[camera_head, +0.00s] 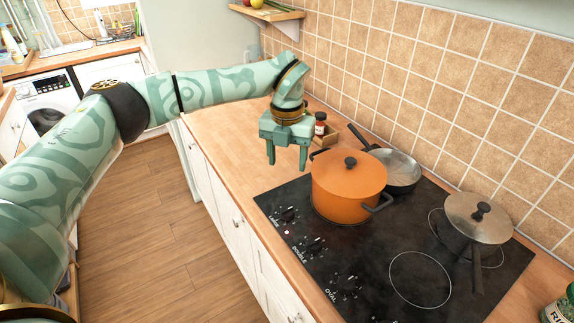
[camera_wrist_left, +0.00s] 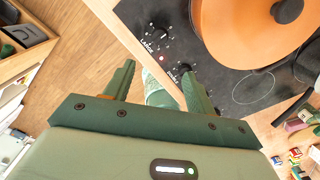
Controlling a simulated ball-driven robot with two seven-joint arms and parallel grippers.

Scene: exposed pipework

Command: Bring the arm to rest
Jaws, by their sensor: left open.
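My left arm reaches across the picture from the left in the head view. Its green gripper (camera_head: 287,158) points down over the wooden counter, left of the orange pot. The two fingers are apart with nothing between them. In the left wrist view the open fingers (camera_wrist_left: 158,85) show with a gap between them. The orange pot (camera_head: 347,188), with its lid on, stands on the black cooktop; part of it also shows in the left wrist view (camera_wrist_left: 250,35). My right gripper is in neither view.
A frying pan (camera_head: 399,169) stands behind the pot, and a lidded pan (camera_head: 478,218) is at the right of the cooktop (camera_head: 385,290). A small jar (camera_head: 320,124) in a wooden box stands behind the gripper. The counter (camera_head: 222,140) to the left is clear.

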